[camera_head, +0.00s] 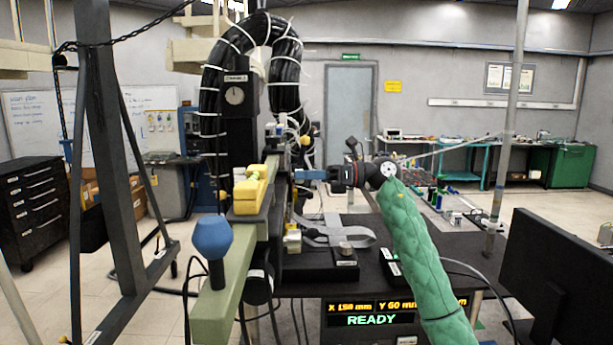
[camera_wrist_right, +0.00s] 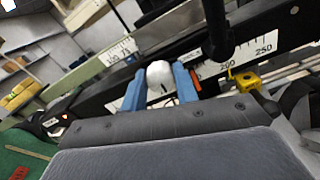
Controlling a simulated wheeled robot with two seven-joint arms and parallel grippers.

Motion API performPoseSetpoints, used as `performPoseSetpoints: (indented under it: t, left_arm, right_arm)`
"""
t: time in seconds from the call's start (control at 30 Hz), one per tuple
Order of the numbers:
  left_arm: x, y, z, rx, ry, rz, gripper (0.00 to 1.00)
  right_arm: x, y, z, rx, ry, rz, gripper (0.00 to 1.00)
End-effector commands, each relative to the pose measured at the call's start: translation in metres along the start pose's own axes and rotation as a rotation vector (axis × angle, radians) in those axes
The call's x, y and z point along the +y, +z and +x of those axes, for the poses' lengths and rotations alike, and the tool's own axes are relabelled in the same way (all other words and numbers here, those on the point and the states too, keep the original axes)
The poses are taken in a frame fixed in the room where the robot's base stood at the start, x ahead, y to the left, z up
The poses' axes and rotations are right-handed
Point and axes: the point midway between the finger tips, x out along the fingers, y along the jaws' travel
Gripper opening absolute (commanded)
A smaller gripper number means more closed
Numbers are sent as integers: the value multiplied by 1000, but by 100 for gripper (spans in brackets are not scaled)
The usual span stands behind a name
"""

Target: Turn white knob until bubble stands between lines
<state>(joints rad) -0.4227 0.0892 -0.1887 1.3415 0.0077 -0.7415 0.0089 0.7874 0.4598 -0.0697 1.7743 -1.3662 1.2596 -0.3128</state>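In the right wrist view the white knob (camera_wrist_right: 159,78), rounded with a short dark mark on its lower part, sits between the blue fingers of my right gripper (camera_wrist_right: 160,84). A finger lies against each side of it, with no clear gap. In the head view my right gripper (camera_head: 309,174) reaches left from the green-sleeved arm to the far part of the beam; the knob cannot be made out there. No bubble or pair of lines can be made out in either view. My left gripper is not in view.
A pale green beam (camera_head: 226,292) with a blue knob (camera_head: 212,236) and yellow blocks (camera_head: 249,191) runs away from me. A dark table (camera_head: 446,258) carries a green READY display (camera_head: 372,320) at its front. A scale strip (camera_wrist_right: 255,50) is near the gripper. A monitor (camera_head: 560,270) stands right.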

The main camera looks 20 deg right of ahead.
Motion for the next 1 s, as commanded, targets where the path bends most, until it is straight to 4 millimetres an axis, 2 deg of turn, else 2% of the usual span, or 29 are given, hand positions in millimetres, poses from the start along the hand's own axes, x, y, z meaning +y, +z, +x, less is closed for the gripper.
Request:
performPoseSetpoints:
  t: [0.27, 0.43, 0.63, 1.0]
  left_arm:
    - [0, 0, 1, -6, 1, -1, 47]
    - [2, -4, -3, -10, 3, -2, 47]
    - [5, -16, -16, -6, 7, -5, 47]
    - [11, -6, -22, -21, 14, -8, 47]
  right_arm:
    - [-1, -1, 0, 2, -2, 30, 7]
    - [-2, -2, -1, 2, -3, 112, 7]
    - [-2, -2, -1, 3, -3, 250, 7]
    - [-2, -1, 0, 1, -3, 462, 7]
